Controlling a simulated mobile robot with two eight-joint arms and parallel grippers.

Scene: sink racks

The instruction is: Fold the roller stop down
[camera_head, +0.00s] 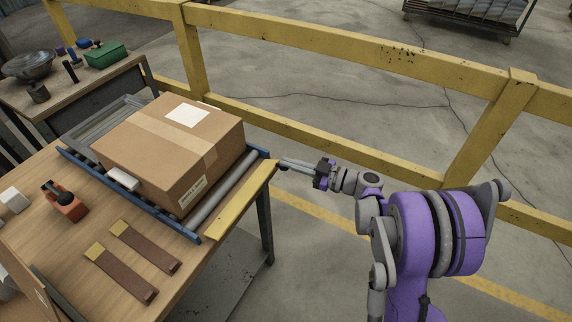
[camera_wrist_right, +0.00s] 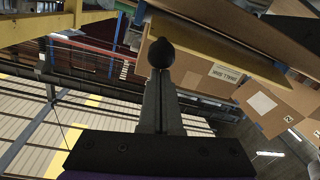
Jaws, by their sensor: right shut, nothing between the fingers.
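The roller stop (camera_head: 240,201) is a long yellow plate across the near right end of the roller conveyor, along the table edge. In the right wrist view the yellow plate (camera_wrist_right: 215,54) shows beyond the fingertips, to their right. I cannot tell its exact tilt. My right gripper (camera_head: 284,163) is shut and empty, beside the far right corner of the plate; whether it touches is unclear. In the wrist view its closed fingers (camera_wrist_right: 160,56) end in a dark rounded tip. My left gripper is not in view.
A taped cardboard box (camera_head: 170,150) sits on the rollers (camera_head: 224,189) between blue rails (camera_head: 128,197). Two brown straps (camera_head: 145,246) and an orange tool (camera_head: 65,203) lie on the wooden table (camera_head: 95,225). A yellow railing (camera_head: 345,148) runs behind.

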